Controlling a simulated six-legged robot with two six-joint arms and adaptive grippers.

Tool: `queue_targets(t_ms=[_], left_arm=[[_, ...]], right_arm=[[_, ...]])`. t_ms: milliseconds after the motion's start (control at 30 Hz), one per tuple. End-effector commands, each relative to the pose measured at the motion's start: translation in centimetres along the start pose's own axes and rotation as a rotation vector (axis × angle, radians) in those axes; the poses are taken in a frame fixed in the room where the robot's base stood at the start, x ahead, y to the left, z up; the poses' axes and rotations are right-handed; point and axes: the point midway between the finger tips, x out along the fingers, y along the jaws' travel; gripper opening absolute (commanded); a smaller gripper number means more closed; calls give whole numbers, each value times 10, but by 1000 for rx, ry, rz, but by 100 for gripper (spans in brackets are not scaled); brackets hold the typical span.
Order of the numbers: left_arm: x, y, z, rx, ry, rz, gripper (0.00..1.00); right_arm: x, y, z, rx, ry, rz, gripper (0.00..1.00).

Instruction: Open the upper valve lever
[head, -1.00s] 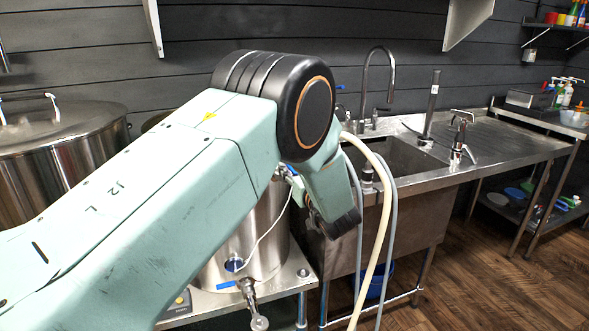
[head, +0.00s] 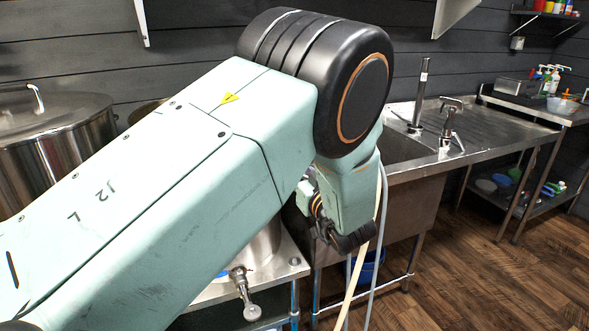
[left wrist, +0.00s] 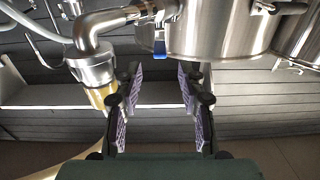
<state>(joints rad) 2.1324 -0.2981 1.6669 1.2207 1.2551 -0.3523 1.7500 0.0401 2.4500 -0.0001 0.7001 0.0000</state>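A blue valve lever (left wrist: 159,44) hangs at the side of a steel pot (left wrist: 212,28) in the left wrist view. Which valve it belongs to is not certain. My left gripper (left wrist: 160,92) is open and empty, its two fingers wide apart below the lever, with no contact visible. In the head view my left arm hides most of the pot and the upper valve. A steel tap (head: 243,285) shows below my forearm, at the pot's lower front. My left gripper's fingers cannot be made out there. My right gripper is in neither view.
A steel elbow pipe (left wrist: 95,28) with a clear-ended fitting stands left of my fingers in the wrist view. Pale hoses (head: 367,265) hang right of my wrist. A lidded kettle (head: 52,145) stands at left. A steel sink bench (head: 490,135) is at right, with open wooden floor before it.

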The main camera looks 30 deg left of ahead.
Motion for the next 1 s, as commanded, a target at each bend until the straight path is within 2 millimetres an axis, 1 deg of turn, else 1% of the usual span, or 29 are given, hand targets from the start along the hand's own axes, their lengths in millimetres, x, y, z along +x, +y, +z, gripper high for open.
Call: queue_targets(t_ms=[67,167,233,333,433,467,500,533,633,767,867,1000], left_arm=[[0,0,0,0,0,0,39],[2,-2,2,0,-5,4,30],[8,-9,7,-1,-19,18,24],[20,-23,21,-7,-58,62,16],[30,-39,40,-25,-120,121,7],[37,-44,35,-59,-119,128,5],[44,-50,34,-97,-130,142,1],[49,-56,34,-125,-139,152,0],[62,-73,34,-229,-174,192,0],[70,-96,37,-393,-237,251,0],[70,-111,39,-536,-293,299,0],[61,-127,40,-757,-377,370,0]], right_arm=[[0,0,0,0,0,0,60],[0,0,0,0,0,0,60],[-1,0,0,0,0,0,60],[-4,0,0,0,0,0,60],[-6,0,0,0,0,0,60],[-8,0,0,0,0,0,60],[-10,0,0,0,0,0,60],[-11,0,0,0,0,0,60],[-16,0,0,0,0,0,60],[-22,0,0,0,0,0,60],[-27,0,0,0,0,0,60],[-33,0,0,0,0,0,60]])
